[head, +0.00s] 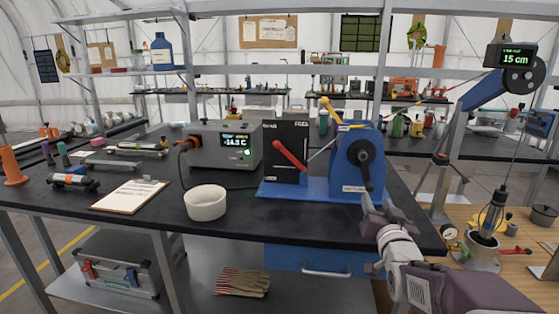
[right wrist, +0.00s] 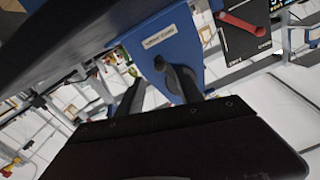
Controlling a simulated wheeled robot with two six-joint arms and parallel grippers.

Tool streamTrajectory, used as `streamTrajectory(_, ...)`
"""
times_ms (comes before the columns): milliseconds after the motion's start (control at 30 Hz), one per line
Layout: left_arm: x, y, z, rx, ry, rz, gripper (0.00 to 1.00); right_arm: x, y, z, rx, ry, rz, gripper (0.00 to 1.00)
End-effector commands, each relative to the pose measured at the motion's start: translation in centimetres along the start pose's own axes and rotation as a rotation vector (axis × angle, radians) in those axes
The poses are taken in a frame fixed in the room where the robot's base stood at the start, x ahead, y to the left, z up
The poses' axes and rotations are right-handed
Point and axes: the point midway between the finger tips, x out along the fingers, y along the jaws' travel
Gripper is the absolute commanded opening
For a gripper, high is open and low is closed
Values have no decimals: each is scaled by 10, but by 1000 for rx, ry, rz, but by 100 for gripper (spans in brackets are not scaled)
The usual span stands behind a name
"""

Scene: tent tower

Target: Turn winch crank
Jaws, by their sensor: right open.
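The winch crank (head: 366,172) is a black arm with a knob, hanging downward from a black hub on the blue winch housing (head: 345,150). My right gripper (head: 371,203) is just below and in front of the crank's lower end, fingers pointing up toward it. In the right wrist view the crank (right wrist: 167,68) shows against the labelled blue panel (right wrist: 160,38), in the gap between the two fingers of my open gripper (right wrist: 160,90). Whether a finger touches it I cannot tell. My left gripper is not in view.
A black panel with a red lever (head: 290,155) stands left of the winch on the same blue base. A white bowl (head: 205,203), a clipboard (head: 130,195) and a grey temperature box (head: 222,146) are further left. A display (head: 517,56) reads 15 cm on the blue boom.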

Motion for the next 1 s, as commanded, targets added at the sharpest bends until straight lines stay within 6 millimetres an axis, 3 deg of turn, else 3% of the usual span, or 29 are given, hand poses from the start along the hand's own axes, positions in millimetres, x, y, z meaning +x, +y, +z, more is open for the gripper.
streamTrajectory(233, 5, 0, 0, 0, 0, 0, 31, 11, 0, 0, -68, -3, 0, 43)
streamTrajectory(633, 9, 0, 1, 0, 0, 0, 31, 85, 0, 0, -66, -3, 0, 43)
streamTrajectory(1000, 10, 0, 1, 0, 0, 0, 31, 94, 0, 0, -65, -2, 0, 40)
